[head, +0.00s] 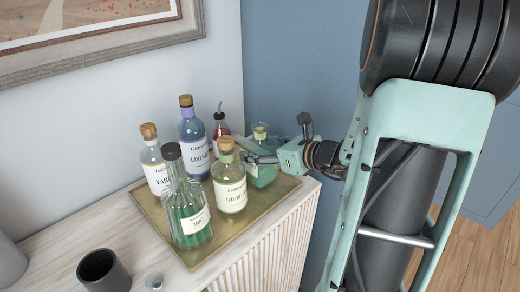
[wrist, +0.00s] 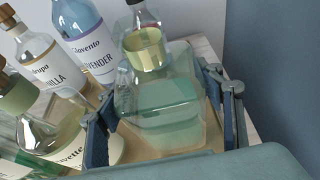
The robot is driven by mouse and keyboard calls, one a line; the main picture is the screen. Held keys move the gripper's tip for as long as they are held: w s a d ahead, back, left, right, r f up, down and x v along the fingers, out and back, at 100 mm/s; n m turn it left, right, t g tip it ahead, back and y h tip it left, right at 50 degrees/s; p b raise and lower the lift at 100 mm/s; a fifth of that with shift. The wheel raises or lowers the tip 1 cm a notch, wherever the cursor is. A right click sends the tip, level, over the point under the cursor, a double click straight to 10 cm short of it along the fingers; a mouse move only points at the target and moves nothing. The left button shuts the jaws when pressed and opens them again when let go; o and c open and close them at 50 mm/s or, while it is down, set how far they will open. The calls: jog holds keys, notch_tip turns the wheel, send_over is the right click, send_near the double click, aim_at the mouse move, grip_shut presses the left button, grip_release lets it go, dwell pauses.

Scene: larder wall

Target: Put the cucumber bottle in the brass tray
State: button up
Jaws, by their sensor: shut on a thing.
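In the head view this bottle (head: 263,174) is upright at the back right corner of the brass tray (head: 193,258), partly behind my gripper (head: 262,158). It is over or on the tray; I cannot tell whether its base touches.
On the tray stand a vanilla bottle (head: 155,168), a lavender bottle (head: 193,140), a mint bottle (head: 187,215) and a pale yellow-green bottle (head: 229,190). A small red bottle (head: 221,125) is behind. A dark cup (head: 103,271) stands front left on the cabinet top.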

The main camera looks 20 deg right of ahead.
jog(key=shift+r, duration=0.1)
jog(key=o, duration=2.1)
jog(key=shift+f, duration=0.2)
jog(key=shift+c, duration=0.2)
jog(key=shift+r, duration=0.1)
jog(key=shift+s+d+r, duration=0.1)
jog(key=shift+s+r, duration=0.05)
jog(key=p+v, duration=0.1)
jog(key=v, duration=1)
jog(key=shift+s, duration=0.35)
jog(key=shift+d, duration=0.1)
